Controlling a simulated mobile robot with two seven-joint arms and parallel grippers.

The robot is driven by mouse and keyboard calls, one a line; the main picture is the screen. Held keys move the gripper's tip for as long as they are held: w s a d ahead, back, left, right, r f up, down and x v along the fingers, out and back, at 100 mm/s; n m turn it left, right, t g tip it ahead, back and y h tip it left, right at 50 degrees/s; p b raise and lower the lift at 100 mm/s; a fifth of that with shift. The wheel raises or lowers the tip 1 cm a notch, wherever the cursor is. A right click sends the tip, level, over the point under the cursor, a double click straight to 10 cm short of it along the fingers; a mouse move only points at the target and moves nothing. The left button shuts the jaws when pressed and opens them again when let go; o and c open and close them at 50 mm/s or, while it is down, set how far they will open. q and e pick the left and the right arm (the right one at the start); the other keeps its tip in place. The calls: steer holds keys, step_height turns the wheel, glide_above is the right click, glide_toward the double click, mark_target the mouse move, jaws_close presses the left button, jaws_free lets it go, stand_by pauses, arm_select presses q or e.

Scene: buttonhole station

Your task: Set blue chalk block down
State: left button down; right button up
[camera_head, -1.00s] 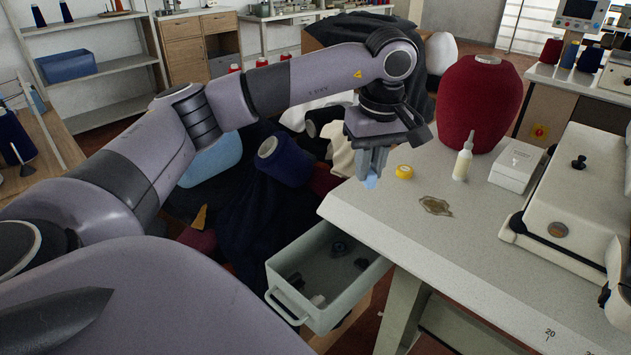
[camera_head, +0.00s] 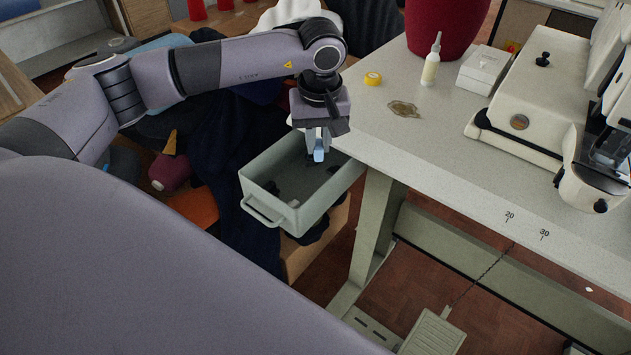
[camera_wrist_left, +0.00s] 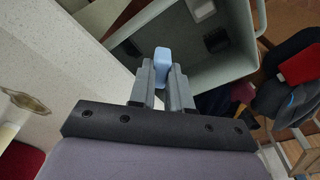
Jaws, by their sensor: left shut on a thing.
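The blue chalk block (camera_head: 319,155) is held between the fingertips of my left gripper (camera_head: 318,142). In the left wrist view the block (camera_wrist_left: 162,62) sticks out past the two grey fingers of the gripper (camera_wrist_left: 162,82), which are shut on it. Both are over the open grey-green drawer (camera_head: 262,206), near its table-side end, with the block apart from the drawer floor as far as I can tell. The drawer wall also shows in the left wrist view (camera_wrist_left: 136,52). My right gripper is in neither current view.
Small dark items and a pale piece lie in the drawer. The worktable (camera_head: 440,140) is to its right, with a yellow tape roll (camera_head: 373,79), a bottle (camera_head: 431,62), a white box (camera_head: 483,70) and a sewing machine (camera_head: 530,105). Dark cloth hangs left of the drawer.

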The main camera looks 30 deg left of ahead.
arm_select(q)
step_height(320, 180, down, 12)
steer(key=shift+r+b, duration=0.15)
steer(key=shift+b, duration=0.35)
steer(key=c, duration=1.4)
jaws_free()
steer(key=shift+o, duration=0.2)
